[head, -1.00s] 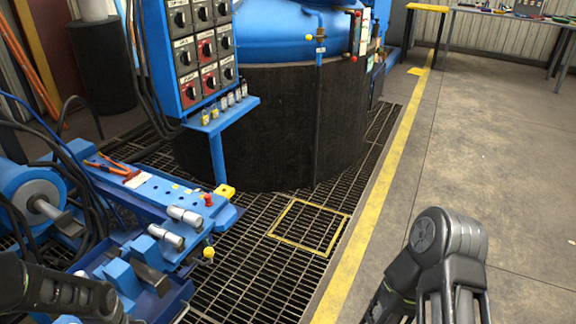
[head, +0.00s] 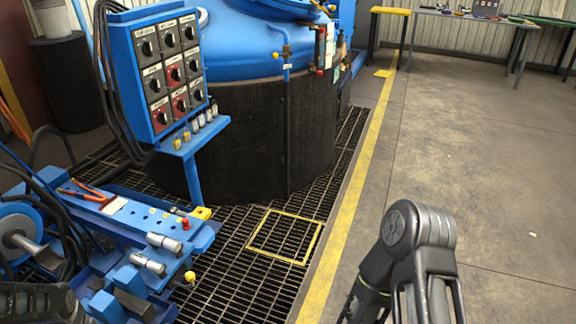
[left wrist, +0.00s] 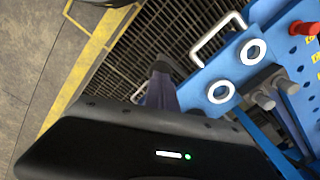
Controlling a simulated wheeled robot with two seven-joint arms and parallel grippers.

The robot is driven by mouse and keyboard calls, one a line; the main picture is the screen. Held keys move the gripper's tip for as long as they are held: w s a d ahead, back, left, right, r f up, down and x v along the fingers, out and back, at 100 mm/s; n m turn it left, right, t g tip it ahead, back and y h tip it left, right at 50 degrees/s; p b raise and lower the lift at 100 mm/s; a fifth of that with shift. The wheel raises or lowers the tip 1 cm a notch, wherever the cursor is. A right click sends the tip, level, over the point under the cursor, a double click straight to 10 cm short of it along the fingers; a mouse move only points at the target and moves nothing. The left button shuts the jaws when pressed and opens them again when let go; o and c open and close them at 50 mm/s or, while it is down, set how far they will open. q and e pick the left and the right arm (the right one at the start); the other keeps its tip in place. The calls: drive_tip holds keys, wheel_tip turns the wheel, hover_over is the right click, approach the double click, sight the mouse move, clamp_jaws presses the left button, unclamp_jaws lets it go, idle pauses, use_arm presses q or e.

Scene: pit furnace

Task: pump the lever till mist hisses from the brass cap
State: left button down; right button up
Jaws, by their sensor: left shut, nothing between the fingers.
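My left gripper (left wrist: 160,85) is shut and empty, its narrow dark fingers showing above the black wrist housing in the left wrist view. It is in front of the grating, beside the blue bench machine (left wrist: 240,78). In the head view that machine (head: 130,214) stands at lower left, with two silver cylinders (head: 150,263), a red knob (head: 186,223) and a yellow ball knob (head: 190,276). I cannot tell which part is the lever. I cannot make out a brass cap. My right arm is at lower right in the head view, but its gripper does not show.
A blue control panel (head: 166,70) with several knobs stands before a large black-sided tank (head: 250,140). Dark grating (head: 235,285) lies between machine and tank, with a yellow square frame (head: 283,236). Concrete floor (head: 480,150) beyond the yellow line is clear. A workbench (head: 470,17) stands behind.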

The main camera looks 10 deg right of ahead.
use_arm(q)
wheel_tip(320, 180, down, 11)
drive_tip(key=s+d+b, duration=0.1)
drive_tip(key=d+b, duration=0.1)
drive_tip(key=b, duration=0.6)
drive_tip(key=shift+s+d, duration=0.15)
drive_tip(key=shift+s, duration=0.15)
drive_tip(key=shift+r, duration=0.25)
drive_tip(key=r+p, duration=0.2)
drive_tip(key=r, duration=0.1)
drive_tip(key=w+a+r+p, duration=0.1)
drive_tip(key=r+p, duration=0.2)
drive_tip(key=r, duration=0.1)
drive_tip(key=a+r+p, duration=0.1)
drive_tip(key=r+p, duration=0.2)
drive_tip(key=shift+w+a+r, duration=0.1)
drive_tip(key=shift+w+r, duration=0.15)
drive_tip(key=shift+r, duration=0.15)
drive_tip(key=shift+f, duration=0.15)
